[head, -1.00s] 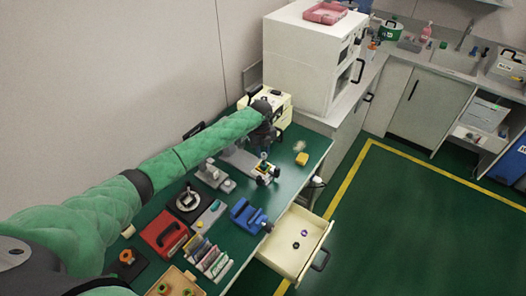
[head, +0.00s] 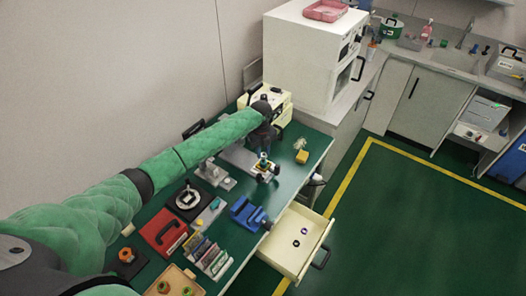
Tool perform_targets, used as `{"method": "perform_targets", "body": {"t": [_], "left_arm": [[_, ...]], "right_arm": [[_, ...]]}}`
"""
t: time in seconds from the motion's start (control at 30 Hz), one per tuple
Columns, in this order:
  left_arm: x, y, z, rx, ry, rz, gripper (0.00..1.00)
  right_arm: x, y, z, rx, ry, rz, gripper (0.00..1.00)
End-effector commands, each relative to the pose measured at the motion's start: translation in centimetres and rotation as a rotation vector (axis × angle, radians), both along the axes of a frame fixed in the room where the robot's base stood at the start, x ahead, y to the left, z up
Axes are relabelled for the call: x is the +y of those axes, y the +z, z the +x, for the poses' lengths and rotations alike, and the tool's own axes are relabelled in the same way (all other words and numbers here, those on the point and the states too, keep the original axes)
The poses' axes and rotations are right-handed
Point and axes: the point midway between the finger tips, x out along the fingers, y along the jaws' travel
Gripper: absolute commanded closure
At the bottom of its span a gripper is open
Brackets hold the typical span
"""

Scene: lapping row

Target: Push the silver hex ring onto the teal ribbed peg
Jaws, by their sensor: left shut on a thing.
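My left gripper (head: 263,153) is at the far part of the green bench, pointing down over a small stand with dark round knobs (head: 264,170). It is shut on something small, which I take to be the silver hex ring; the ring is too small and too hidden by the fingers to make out. A small teal piece, likely the ribbed peg (head: 263,161), shows just below the fingertips on the stand. I cannot tell whether ring and peg touch. My right gripper is not in view.
A yellow block (head: 302,157) sits right of the stand. A blue vise-like block (head: 248,213), a red case (head: 165,232) and a grey fixture (head: 216,175) stand nearer. An open cream drawer (head: 285,262) juts out at the bench's front. A white cabinet (head: 308,70) rises behind.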

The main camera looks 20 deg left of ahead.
Motion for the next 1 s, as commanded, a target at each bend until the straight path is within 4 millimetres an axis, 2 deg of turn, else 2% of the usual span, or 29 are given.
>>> {"method": "perform_targets", "body": {"t": [0.3, 1.0], "left_arm": [[-0.01, 0.89, -0.04, 0.001, 0.0, -0.001, 1.0], [0.01, 0.91, -0.02, 0.0, 0.0, 0.0, 1.0]], "right_arm": [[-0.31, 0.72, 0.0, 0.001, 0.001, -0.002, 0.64], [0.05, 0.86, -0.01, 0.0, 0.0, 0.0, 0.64]]}}
